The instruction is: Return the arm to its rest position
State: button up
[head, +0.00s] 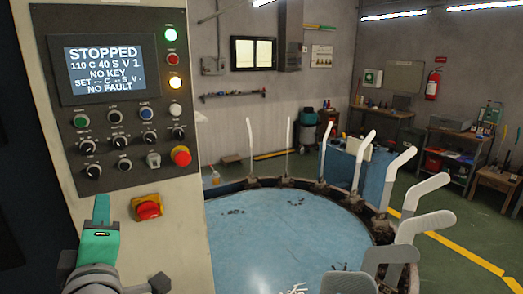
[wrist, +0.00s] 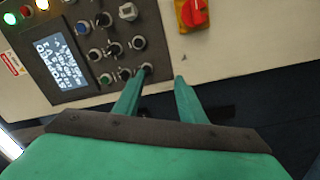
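My gripper (head: 101,207) is in front of the control cabinet (head: 170,240), at the lower left of the head view, below the control panel (head: 118,185). In the wrist view its two green fingers (wrist: 163,76) stand apart with nothing between them. The left fingertip overlaps the panel's lower edge in the picture; I cannot tell whether it touches. The screen (head: 104,70) reads STOPPED, NO KEY and NO FAULT. The green lamp (head: 170,34) and the amber lamp (head: 175,82) are lit.
A red emergency button (head: 181,156) and a red-and-yellow rotary switch (head: 148,209) are close to my gripper. To the right is a round blue table (head: 275,230) ringed by several upright white sock forms (head: 361,160). Workbenches (head: 455,140) stand at the back right, beyond open green floor.

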jog(key=w+d+f+m, duration=0.2)
jog(key=d+f+m, duration=0.15)
jog(key=f, duration=0.55)
jog(key=w+d+f+m, duration=0.2)
jog(key=d+f+m, duration=0.15)
jog(key=f, duration=0.45)
jog(key=s+d+f+m+h, duration=0.2)
jog(key=s+d+f+m, duration=0.15)
jog(key=f, duration=0.45)
jog(key=s+d+f+m+h, duration=0.25)
jog(key=d+f, duration=0.25)
jog(key=f, duration=0.3)
jog(key=s+d+f+m+h, duration=0.3)
jog(key=s+d+f+m, duration=0.2)
jog(key=s+d+f, duration=0.55)
jog(key=s+d+f+m+h, duration=0.1)
jog(key=s+d, duration=0.1)
jog(key=s, duration=0.6)
jog(key=s+d+f+h, duration=0.1)
jog(key=s+d, duration=0.2)
jog(key=s, duration=0.6)
jog(key=shift+f+m, duration=0.3)
jog(key=shift+m, duration=0.1)
jog(key=shift+d, duration=0.1)
jog(key=shift+c, duration=0.7)
